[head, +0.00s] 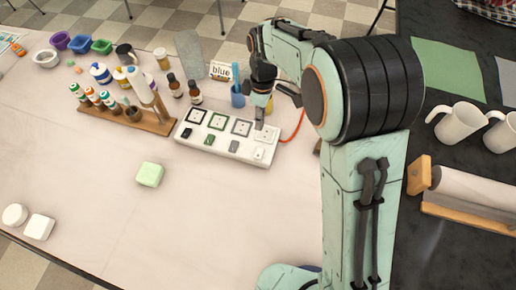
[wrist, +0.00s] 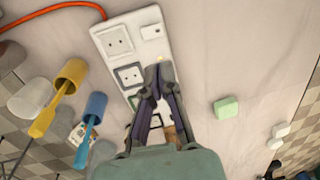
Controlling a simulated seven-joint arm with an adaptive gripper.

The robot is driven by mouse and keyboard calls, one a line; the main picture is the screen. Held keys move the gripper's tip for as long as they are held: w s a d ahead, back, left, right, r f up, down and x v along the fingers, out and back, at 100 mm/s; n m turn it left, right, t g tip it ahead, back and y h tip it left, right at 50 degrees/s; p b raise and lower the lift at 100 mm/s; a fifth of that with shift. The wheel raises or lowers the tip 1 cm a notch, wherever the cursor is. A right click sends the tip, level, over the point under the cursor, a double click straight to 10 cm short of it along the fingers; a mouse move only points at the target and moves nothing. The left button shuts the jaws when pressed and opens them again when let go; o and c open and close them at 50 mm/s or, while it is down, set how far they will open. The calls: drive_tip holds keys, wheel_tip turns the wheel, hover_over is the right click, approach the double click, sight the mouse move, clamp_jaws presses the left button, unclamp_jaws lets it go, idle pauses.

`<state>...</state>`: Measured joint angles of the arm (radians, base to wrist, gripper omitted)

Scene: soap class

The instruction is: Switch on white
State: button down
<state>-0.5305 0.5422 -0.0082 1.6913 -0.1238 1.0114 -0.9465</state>
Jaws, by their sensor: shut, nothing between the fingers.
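The long white power strip (head: 222,152) lies on the table, with a row of sockets and a coloured switch in front of each. The white switch (head: 259,154) is at the strip's right end; in the wrist view the white switch (wrist: 152,31) is near the top corner. My gripper (head: 260,124) is shut and empty, pointing down over the strip's right end, behind the white switch. In the wrist view its fingertips (wrist: 158,72) cover part of the strip beside the dark-framed socket (wrist: 130,75). I cannot tell whether they touch it, or which way the white switch is tilted.
A wooden rack of bottles (head: 125,117) stands left. A green soap block (head: 149,174) lies in front; the table around it is clear.

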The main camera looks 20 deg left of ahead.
sight(259, 153)
drive_tip(key=f, duration=0.4)
drive_tip(key=s+f, duration=0.1)
drive_tip(key=f, duration=0.7)
drive_tip(key=shift+s, duration=0.25)
drive_tip(key=shift+s+f, duration=0.1)
drive_tip(key=shift+f, duration=0.15)
drive_tip(key=shift+w+r, duration=0.25)
drive_tip(key=shift+w, duration=0.55)
wheel_tip(259, 153, up, 14)
drive_tip(key=s, duration=0.1)
drive_tip(key=shift+s, duration=0.35)
